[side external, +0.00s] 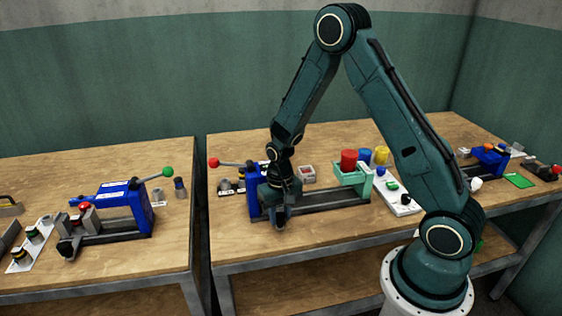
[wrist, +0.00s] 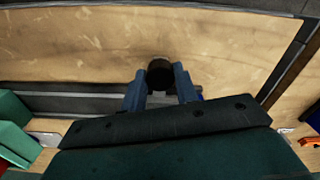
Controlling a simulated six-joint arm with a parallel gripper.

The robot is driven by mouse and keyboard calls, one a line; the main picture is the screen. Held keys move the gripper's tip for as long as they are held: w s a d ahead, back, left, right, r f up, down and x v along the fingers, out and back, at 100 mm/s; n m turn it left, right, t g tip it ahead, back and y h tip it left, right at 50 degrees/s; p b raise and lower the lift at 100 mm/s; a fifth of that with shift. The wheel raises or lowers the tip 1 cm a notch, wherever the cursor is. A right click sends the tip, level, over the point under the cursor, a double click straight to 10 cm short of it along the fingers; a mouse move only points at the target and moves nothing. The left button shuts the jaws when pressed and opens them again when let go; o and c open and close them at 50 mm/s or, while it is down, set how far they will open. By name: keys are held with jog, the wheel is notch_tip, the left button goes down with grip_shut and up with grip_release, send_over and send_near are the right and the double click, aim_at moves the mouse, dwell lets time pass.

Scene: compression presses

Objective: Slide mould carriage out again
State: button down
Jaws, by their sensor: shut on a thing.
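The middle press has a blue frame (side external: 254,206) and a dark rail (side external: 330,202) running right from it along the bench. My gripper (side external: 279,222) is low at the front of this frame, pointing down. In the wrist view its two blue-grey fingers (wrist: 160,88) close on a dark round knob (wrist: 160,73). The mould carriage itself cannot be made out; my gripper and wrist cover that part of the press. The rail also shows in the wrist view (wrist: 75,103). A mint-green holder (side external: 352,180) with a red cylinder (side external: 348,159) stands by the rail's right end.
A lever with a red ball (side external: 214,162) sticks out left of the middle press. Blue (side external: 365,155) and yellow (side external: 381,155) cylinders stand behind the holder. A white control panel (side external: 400,199) lies to the right. Another blue press (side external: 115,205) stands on the left bench.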

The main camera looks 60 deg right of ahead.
jog(key=s+d, duration=0.8)
jog(key=shift+s+d, duration=0.15)
jog(key=shift+d, duration=0.05)
jog(key=c, duration=1.1)
grip_release()
jog(key=shift+o, duration=0.2)
notch_tip(320, 180, up, 14)
jog(key=shift+a, duration=0.1)
